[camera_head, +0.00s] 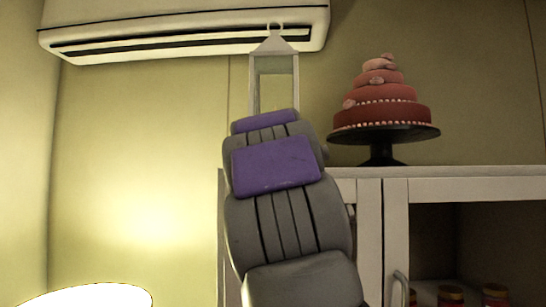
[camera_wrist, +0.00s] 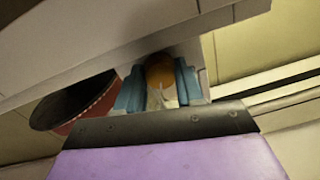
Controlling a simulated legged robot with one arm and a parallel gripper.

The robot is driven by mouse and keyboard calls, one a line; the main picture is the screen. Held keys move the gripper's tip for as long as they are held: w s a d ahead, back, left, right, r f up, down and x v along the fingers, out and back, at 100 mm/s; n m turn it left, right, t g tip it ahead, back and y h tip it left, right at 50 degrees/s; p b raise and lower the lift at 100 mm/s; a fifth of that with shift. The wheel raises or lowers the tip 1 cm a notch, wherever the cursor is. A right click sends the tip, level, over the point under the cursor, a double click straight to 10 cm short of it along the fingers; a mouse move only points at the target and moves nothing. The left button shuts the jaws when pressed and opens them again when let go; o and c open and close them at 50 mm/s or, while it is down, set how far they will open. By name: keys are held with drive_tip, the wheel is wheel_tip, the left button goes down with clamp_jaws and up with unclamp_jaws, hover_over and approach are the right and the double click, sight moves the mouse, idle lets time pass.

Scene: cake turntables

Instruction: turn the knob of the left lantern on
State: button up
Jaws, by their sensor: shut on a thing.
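A tall white lantern (camera_head: 273,62) with a peaked top and a ring stands on the white cabinet, behind my arm in the head view. Its lower part is hidden. No glow shows in its visible part. In the wrist view a white slanted body (camera_wrist: 110,45), apparently the lantern, fills the top. In the head view my arm hides the gripper.
A tiered red cake (camera_head: 382,100) on a black stand (camera_head: 382,134) is right of the lantern. The white cabinet (camera_head: 470,188) holds jars (camera_head: 450,295). An air conditioner (camera_head: 190,28) hangs above. A bright lamp (camera_head: 85,296) glows at lower left.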

drive_tip(key=shift+m, duration=0.8)
idle(0.7)
drive_tip(key=o, duration=1)
drive_tip(key=shift+a, duration=0.15)
drive_tip(key=shift+s, duration=0.1)
drive_tip(key=s+b, duration=0.1)
drive_tip(key=s, duration=0.4)
drive_tip(key=s+b, duration=0.2)
drive_tip(key=s, duration=0.4)
drive_tip(key=s+b, duration=0.2)
drive_tip(key=s, duration=0.4)
drive_tip(key=shift+f, duration=0.3)
drive_tip(key=shift+o, duration=0.2)
